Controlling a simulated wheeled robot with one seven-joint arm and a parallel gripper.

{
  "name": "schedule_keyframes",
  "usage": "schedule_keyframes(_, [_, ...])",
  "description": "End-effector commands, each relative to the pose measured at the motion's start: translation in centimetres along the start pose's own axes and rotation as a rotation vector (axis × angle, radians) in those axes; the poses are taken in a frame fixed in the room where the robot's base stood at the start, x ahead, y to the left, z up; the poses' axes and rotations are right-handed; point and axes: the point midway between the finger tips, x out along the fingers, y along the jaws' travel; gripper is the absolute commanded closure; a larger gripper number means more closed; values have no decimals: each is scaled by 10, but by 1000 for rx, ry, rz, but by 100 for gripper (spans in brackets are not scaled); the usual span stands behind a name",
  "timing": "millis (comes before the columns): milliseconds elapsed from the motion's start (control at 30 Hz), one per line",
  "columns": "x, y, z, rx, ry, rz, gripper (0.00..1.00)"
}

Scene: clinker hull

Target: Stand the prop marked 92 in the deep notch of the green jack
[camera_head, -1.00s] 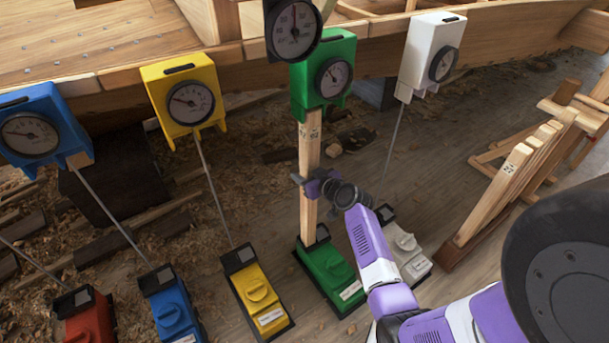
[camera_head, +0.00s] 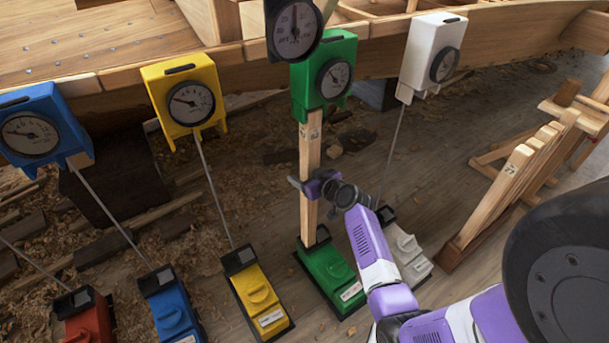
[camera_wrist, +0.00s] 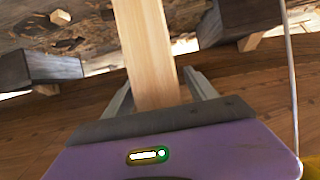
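A pale wooden prop (camera_head: 309,160) stands nearly upright between the green jack's foot (camera_head: 325,270) and its green gauge head (camera_head: 310,85). Dark marks near its top are too small to read surely. Its lower end meets the dark seat of the foot; which notch it is in is hidden. My gripper (camera_head: 305,186) is around the prop's lower middle. In the wrist view, the prop (camera_wrist: 150,50) runs up between my two fingers (camera_wrist: 160,85), with a small gap at the right finger; the gripper looks open.
Yellow (camera_head: 258,292), blue (camera_head: 170,305), red (camera_head: 86,316) and white (camera_head: 408,258) jack feet stand close by, with thin rods rising. A rack of props (camera_head: 500,190) stands at right. The wooden hull (camera_head: 370,62) runs above. Shavings and blocks litter the floor.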

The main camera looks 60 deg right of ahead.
Motion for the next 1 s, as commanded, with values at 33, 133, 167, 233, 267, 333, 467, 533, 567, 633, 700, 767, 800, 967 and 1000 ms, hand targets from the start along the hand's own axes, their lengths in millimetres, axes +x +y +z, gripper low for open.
schedule_keyframes(33, [0,0,3,1,-5,-1,34])
schedule_keyframes(133, [-4,0,2,1,-4,-1,34])
schedule_keyframes(167, [-7,0,2,1,-4,-1,34])
schedule_keyframes(233, [-16,0,1,1,-4,-1,34])
schedule_keyframes(267, [-20,0,1,1,-4,0,34])
schedule_keyframes(333, [-32,0,0,0,-4,0,34])
schedule_keyframes(467, [-54,-1,0,1,-3,-1,34])
schedule_keyframes(533, [-63,0,0,1,-2,0,34])
schedule_keyframes(567, [-66,0,0,1,-2,0,34])
schedule_keyframes(633, [-72,0,0,0,-1,0,34])
schedule_keyframes(700, [-76,0,0,0,-1,0,34])
schedule_keyframes(767, [-78,0,0,0,0,0,34])
schedule_keyframes(800, [-78,0,0,0,0,0,34])
schedule_keyframes(967, [-78,0,0,0,0,0,34])
schedule_keyframes(1000, [-78,0,0,0,0,0,34])
